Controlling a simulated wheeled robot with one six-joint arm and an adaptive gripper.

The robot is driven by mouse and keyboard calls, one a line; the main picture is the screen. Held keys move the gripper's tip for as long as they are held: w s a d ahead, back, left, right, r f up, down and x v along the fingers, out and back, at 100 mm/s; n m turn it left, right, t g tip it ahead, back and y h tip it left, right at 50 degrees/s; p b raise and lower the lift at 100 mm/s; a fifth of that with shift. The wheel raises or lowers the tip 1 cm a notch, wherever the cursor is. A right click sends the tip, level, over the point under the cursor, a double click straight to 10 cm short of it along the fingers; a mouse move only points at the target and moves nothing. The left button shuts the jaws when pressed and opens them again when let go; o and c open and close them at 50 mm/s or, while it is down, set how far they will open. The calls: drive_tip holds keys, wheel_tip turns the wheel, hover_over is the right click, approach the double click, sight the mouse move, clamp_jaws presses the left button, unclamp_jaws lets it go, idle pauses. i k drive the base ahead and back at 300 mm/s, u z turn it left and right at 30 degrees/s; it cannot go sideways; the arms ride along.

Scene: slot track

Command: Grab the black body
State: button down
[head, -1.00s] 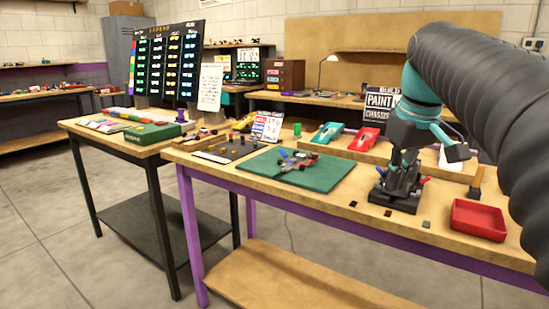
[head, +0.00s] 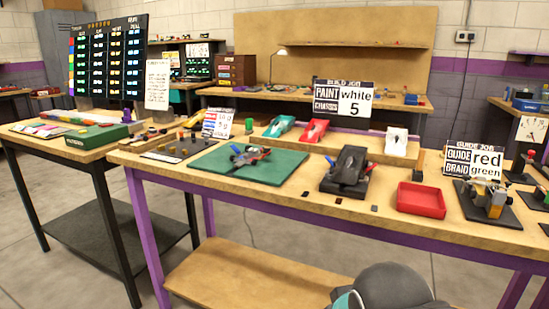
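A black car body (head: 350,164) sits tilted on a dark stand (head: 335,187) on the workbench, right of the green mat. Its nose end points up and away. Only a dark rounded part of my arm with a teal ring shows at the bottom edge. My gripper is out of view, so I cannot see whether it holds anything.
A green mat (head: 206,168) holds a small car (head: 249,155). Teal (head: 279,126), red (head: 314,131) and white (head: 397,141) bodies lie on a raised board behind. A red tray (head: 421,200) is right of the stand. A guide jig (head: 489,203) stands at far right.

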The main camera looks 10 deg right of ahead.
sight(351, 160)
drive_tip(key=k, duration=0.5)
drive_tip(key=z, duration=1.2)
drive_tip(key=i, duration=0.7)
drive_tip(key=u, duration=1.05)
drive_tip(key=k, duration=0.95)
drive_tip(key=u, duration=1)
drive_tip(key=i, duration=0.8)
drive_tip(key=z, duration=0.8)
drive_tip(key=i, duration=0.65)
drive_tip(key=z, duration=0.65)
